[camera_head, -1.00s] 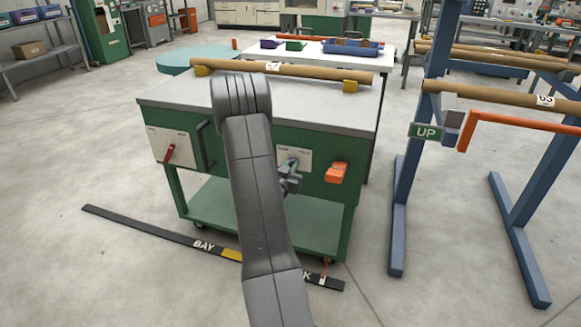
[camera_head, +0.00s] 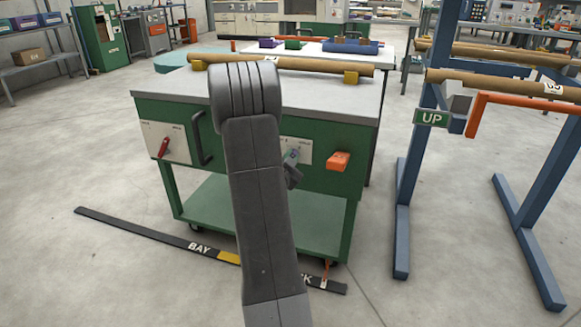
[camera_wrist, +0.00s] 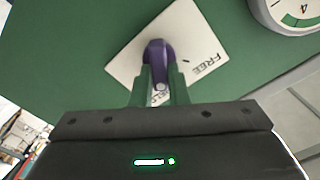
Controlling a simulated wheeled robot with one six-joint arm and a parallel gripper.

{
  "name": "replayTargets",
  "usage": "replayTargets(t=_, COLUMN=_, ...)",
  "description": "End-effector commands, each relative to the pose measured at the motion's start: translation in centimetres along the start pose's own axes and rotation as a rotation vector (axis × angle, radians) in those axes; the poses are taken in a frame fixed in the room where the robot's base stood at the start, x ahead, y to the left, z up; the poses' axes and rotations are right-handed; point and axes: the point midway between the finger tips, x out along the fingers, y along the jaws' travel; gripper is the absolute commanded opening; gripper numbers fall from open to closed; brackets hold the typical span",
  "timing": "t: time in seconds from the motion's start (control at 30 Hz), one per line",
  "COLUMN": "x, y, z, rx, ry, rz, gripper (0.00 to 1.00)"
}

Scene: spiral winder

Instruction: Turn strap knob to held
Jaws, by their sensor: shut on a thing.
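The strap knob is purple and sits on a white plate on the cart's green front. In the wrist view the knob (camera_wrist: 158,52) stands between the green fingers of my gripper (camera_wrist: 160,78), which are shut on it. The plate (camera_wrist: 125,60) appears tilted, with the word FREE readable to the right of the knob. Another label below is partly hidden by the fingers. In the head view my gripper (camera_head: 293,160) reaches the plate (camera_head: 304,150) just right of my arm, which hides the plate's left part.
The cart (camera_head: 345,103) also carries a red lever (camera_head: 164,147) on a left plate, a black handle (camera_head: 202,140) and an orange block (camera_head: 338,161). A cardboard tube (camera_head: 290,65) lies on top. A blue rack (camera_head: 410,180) stands at right. In the wrist view a round dial (camera_wrist: 298,12) is close by.

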Motion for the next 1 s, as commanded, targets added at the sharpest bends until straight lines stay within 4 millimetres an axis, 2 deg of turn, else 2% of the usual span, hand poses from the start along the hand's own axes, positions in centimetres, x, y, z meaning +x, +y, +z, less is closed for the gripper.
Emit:
replayTargets(t=0.3, x=-0.02, y=0.20, z=0.09, rx=0.086, ry=-0.001, rz=0.002, gripper=0.00)
replayTargets(t=0.7, x=-0.02, y=0.14, z=0.01, rx=0.094, ry=-0.001, rz=0.002, gripper=0.00)
replayTargets(t=0.73, x=-0.02, y=0.14, z=0.01, rx=0.094, ry=-0.001, rz=0.002, gripper=0.19)
replayTargets(t=0.83, x=-0.02, y=0.13, z=0.01, rx=0.094, ry=-0.001, rz=0.002, gripper=0.36)
replayTargets(t=1.0, x=-0.01, y=0.11, z=0.01, rx=0.093, ry=-0.001, rz=0.001, gripper=0.36)
